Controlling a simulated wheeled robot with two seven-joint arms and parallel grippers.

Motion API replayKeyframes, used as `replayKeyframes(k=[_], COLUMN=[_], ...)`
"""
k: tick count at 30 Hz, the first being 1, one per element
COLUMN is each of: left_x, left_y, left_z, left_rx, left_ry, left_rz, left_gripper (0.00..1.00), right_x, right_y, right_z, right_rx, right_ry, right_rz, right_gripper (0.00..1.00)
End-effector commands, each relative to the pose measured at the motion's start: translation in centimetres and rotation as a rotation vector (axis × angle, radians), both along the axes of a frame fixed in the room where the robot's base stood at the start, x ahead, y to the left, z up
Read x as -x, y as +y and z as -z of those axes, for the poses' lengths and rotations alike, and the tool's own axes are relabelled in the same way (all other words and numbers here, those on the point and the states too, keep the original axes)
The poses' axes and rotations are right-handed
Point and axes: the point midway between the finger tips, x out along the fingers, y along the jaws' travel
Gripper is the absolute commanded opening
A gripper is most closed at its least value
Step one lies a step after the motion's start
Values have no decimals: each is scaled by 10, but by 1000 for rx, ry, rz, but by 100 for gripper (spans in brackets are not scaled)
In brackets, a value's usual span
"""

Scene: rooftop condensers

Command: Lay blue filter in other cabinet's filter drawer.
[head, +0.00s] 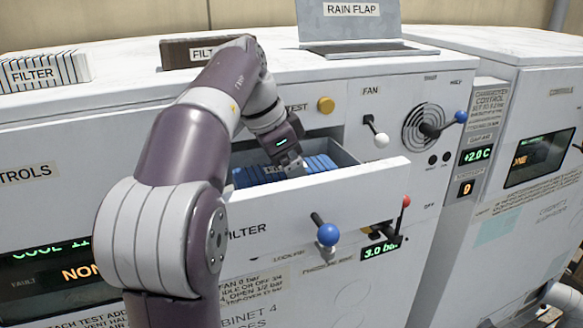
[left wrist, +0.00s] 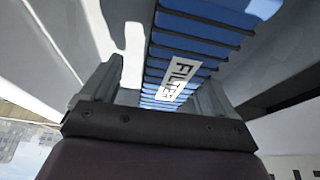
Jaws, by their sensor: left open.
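The blue filter (head: 320,164) lies inside the open filter drawer (head: 355,182) of the cabinet in front of me. Its ribbed blue body and white FILTER label show in the left wrist view (left wrist: 196,44). My left gripper (head: 291,165) reaches down into the drawer over the filter. Its two fingers are apart in the left wrist view (left wrist: 158,95), one to each side of the filter's near part. Whether they touch the filter cannot be told. My arm hides part of the drawer's left side. My right gripper is not in view.
A white ribbed filter (head: 42,70) and a brown filter box (head: 195,52) stand on the cabinet top. The raised rain flap (head: 348,22) is behind the drawer. A blue-knobbed lever (head: 327,234) and a red-tipped lever (head: 403,215) stick out nearby. Another cabinet (head: 540,75) stands at right.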

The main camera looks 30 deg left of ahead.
Motion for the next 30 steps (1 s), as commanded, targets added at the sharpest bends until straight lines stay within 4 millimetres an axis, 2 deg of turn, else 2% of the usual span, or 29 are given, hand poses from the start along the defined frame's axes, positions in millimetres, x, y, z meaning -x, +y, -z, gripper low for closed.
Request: replayKeyframes(k=[5, 10, 15, 18, 22, 30], left_x=[0, 10, 24, 31, 35, 34], left_y=[5, 15, 23, 26, 28, 31], left_z=[-9, -45, -87, -104, -113, -111], left_rx=[1, 2, 0, -1, -1, 2], left_ry=[0, -1, -1, -1, -1, 1], left_rz=[-2, -3, -3, -2, 0, 0], left_gripper=[88, 88, 88, 88, 88, 88], right_x=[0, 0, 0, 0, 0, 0], right_y=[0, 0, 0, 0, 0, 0], right_z=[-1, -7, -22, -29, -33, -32], right_rx=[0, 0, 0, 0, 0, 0], right_ry=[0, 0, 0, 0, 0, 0], right_rz=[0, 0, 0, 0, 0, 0], right_gripper=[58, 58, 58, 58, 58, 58])
